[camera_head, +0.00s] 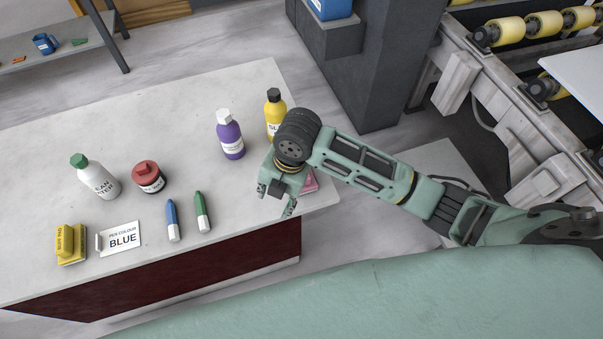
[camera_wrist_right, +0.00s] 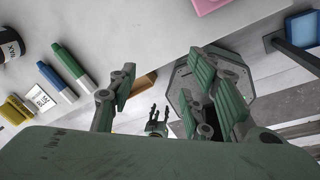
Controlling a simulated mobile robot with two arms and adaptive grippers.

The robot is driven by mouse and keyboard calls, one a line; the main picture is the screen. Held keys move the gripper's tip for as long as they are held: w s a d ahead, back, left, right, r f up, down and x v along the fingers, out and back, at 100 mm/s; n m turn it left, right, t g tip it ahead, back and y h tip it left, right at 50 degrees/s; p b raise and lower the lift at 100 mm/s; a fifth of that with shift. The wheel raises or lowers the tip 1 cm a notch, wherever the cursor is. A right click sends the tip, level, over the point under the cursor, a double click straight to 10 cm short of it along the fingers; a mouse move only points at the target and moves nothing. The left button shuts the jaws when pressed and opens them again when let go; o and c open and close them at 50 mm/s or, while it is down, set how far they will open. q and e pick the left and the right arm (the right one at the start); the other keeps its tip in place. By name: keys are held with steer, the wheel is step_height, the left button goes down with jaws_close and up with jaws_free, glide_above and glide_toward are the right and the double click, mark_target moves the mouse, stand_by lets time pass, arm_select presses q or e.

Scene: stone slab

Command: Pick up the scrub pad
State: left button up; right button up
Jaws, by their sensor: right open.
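A pink pad (camera_head: 310,182), the only thing here that looks like a loose pad, lies at the right end of the stone slab (camera_head: 180,120), partly hidden behind my right gripper. I cannot read a label on it. The pink pad also shows cut off at the top of the right wrist view (camera_wrist_right: 208,5). My right gripper (camera_head: 277,199) is open and empty, above the slab's front right corner, just left of the pad in the head view. A small dark gripper (camera_wrist_right: 156,122), apparently my left one, shows far off in the right wrist view; its jaws are unclear.
Purple (camera_head: 230,138) and yellow (camera_head: 274,112) bottles stand behind my right gripper.

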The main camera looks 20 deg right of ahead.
steer(key=w+d+r+n, duration=0.1)
steer(key=w+d+n, duration=0.1)
steer(key=w+d+r+n+h, duration=0.1)
steer(key=w+d+n, duration=0.1)
steer(key=w+d, duration=0.1)
steer(key=w+d+n+h, duration=0.1)
steer(key=w+d+n, duration=0.1)
steer(key=shift+w+d+r+n+g, duration=0.15)
steer(key=shift+d+r+n+g, duration=0.05)
steer(key=shift+r+n+g, duration=0.2)
steer(key=shift+w+d, duration=0.15)
steer(key=shift+d, duration=0.1)
steer(key=shift+d+f+n, duration=0.1)
steer(key=shift+f+n, duration=0.1)
steer(key=shift+n, duration=0.1)
steer(key=f, duration=0.2)
steer(key=f+p, duration=0.1)
steer(key=f, duration=0.3)
steer(key=shift+w+d+f+p, duration=0.2)
steer(key=shift+w+d+p, duration=0.1)
steer(key=shift+d+p, duration=0.1)
steer(key=shift+f, duration=0.35)
arm_select(q)
steer(key=shift+s+a+r, duration=0.15)
steer(key=shift+s+r, duration=0.6)
steer(key=shift+s, duration=0.05)
arm_select(e)
steer(key=shift+c, duration=0.2)
jaws_close()
